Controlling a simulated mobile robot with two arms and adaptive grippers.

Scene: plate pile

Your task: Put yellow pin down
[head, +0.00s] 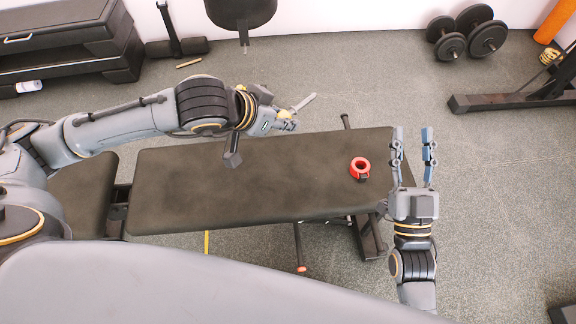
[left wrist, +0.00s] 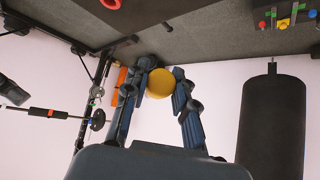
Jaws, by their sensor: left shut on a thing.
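My left gripper (head: 290,117) is shut on the yellow pin (head: 283,113), held above the far edge of the black bench (head: 230,180). The left wrist view shows the yellow pin's rounded yellow face (left wrist: 160,83) between the fingers of my left gripper (left wrist: 158,100); the rest of the pin is hidden. My right gripper (head: 412,148) is open and empty at the bench's right end, with its two fingers apart and pointing away.
A red ring-shaped thing (head: 360,169) lies on the bench's right part. Dumbbells (head: 467,38) lie on the floor at the back right. A dark board with coloured pieces (left wrist: 288,14) shows in the left wrist view. The bench's middle is clear.

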